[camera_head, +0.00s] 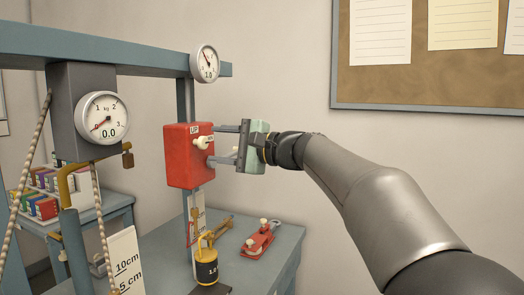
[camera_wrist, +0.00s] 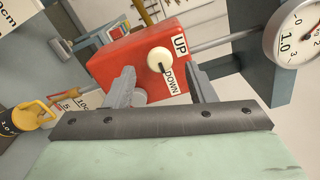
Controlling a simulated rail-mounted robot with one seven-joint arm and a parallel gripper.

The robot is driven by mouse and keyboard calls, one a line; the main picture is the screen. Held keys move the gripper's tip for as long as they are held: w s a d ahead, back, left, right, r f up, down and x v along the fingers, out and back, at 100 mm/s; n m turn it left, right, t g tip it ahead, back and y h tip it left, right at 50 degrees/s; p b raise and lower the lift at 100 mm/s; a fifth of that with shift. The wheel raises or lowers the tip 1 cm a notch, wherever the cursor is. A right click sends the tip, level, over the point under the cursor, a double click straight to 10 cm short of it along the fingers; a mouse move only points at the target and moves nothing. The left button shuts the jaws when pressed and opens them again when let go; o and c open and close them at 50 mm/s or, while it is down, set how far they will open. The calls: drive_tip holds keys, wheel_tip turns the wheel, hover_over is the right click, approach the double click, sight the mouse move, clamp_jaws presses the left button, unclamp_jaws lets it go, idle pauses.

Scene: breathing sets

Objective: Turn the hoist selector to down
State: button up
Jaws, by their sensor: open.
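The hoist selector is a cream round knob (camera_wrist: 158,59) on the front of a red box (camera_head: 187,170). The wrist view shows an UP label (camera_wrist: 180,45) and a DOWN label (camera_wrist: 172,82) on the box (camera_wrist: 112,58). A short dark mark at the knob's lower edge lies towards DOWN. In the head view the knob (camera_head: 202,142) sticks out towards my gripper (camera_head: 213,145). My gripper is open, its two fingers either side of the knob with gaps, holding nothing. In the wrist view its fingertips (camera_wrist: 160,72) flank the knob; contact is not visible.
A dial gauge (camera_head: 205,64) hangs above the box; another gauge (camera_head: 102,118) hangs at left. A yellow-topped black weight (camera_head: 207,268) and a red clamp-like item (camera_head: 259,240) stand on the bench (camera_head: 262,272) below. A rope and blue beam (camera_head: 130,55) frame the left.

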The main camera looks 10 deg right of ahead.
drive_tip(key=b+v, duration=0.2)
drive_tip(key=v, duration=1.3)
drive_tip(key=shift+w+a+f, duration=0.1)
drive_tip(key=s+a+f+n+g+h+p, duration=0.1)
drive_tip(key=s+a+f+g+h, duration=0.15)
drive_tip(key=f, duration=0.55)
drive_tip(key=s+a+f+n+g+h+p, duration=0.1)
drive_tip(key=s+f+h, duration=0.1)
drive_tip(key=s+f, duration=0.35)
drive_tip(key=s+a+f+n+g+h+p, duration=0.1)
drive_tip(key=a+f+g+h, duration=0.15)
drive_tip(key=f, duration=0.65)
drive_tip(key=s+d+f+n+g+h+p, duration=0.1)
drive_tip(key=s+d+f+n+h, duration=0.2)
drive_tip(key=s+f, duration=0.5)
drive_tip(key=s+d+f+n+g+h+p, duration=0.1)
drive_tip(key=s+d+f+n+g+h, duration=0.1)
drive_tip(key=s+f, duration=0.6)
drive_tip(key=s+d+n+h, duration=0.1)
drive_tip(key=n+h, duration=0.1)
drive_tip(key=shift+d+f+h+p, duration=0.3)
drive_tip(key=shift+f+h+p, duration=0.05)
drive_tip(key=shift+h, duration=0.05)
